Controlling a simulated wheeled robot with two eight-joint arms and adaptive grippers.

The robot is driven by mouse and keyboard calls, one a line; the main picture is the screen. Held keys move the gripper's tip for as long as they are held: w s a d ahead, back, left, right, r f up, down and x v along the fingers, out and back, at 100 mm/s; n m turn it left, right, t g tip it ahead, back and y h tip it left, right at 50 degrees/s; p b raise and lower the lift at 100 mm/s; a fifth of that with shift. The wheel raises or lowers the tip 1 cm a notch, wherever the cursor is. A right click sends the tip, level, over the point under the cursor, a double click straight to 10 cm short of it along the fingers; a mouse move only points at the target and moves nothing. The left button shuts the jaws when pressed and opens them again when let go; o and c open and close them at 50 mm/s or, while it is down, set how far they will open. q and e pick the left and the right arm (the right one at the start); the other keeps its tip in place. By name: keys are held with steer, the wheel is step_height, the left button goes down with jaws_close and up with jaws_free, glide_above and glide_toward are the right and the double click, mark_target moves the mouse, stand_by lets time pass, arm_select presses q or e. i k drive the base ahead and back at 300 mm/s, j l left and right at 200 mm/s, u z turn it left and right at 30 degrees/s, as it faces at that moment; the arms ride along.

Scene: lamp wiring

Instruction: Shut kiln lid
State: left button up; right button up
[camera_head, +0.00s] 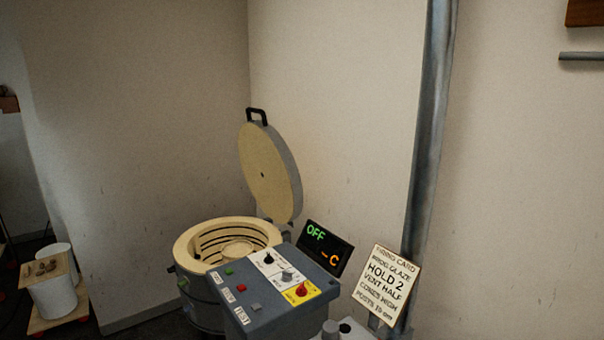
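The kiln (182,252) is a round grey drum with a cream rim, left of the frame's lower middle. Its lid (268,178) stands open, tilted up nearly upright at the back right of the rim. The lid is a thick disc with a cream inner face, a grey edge and a black handle (257,113) at its top. Dark rings line the kiln's inner wall, and a pale round piece (237,249) shows inside. Neither of my grippers shows in the head view.
A grey control box (262,318) with knobs and buttons stands in front of the kiln, hiding part of it. A display (325,248) reads OFF. A firing card (386,284) leans by a metal pipe (428,170). A white bucket (54,300) stands at left.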

mark_target(269, 166)
steer(key=i+u, duration=0.1)
steer(key=u, duration=0.25)
steer(key=i+j+u, duration=0.1)
steer(key=j, duration=0.3)
steer(key=i+j, duration=0.25)
steer(key=i+j+u, duration=0.15)
steer(key=j, duration=0.35)
steer(key=i+j+u, duration=0.1)
steer(key=i+j, duration=0.2)
steer(key=i+j+u, duration=0.1)
steer(key=i+j, duration=0.15)
steer(key=i, duration=0.3)
steer(key=i+j+u, duration=0.1)
steer(key=i, duration=0.5)
steer(key=i+j+u, duration=0.1)
steer(key=i+j, duration=0.15)
steer(key=i, duration=0.35)
steer(key=i+z, duration=0.25)
steer(key=z, duration=0.15)
steer(key=i+j+z, duration=0.2)
steer(key=z, duration=0.25)
steer(key=i+j+z, duration=0.25)
steer(key=z, duration=0.15)
steer(key=i+j+z, duration=0.25)
steer(key=z, duration=0.2)
steer(key=i+j+z, duration=0.1)
steer(key=j+z, duration=0.3)
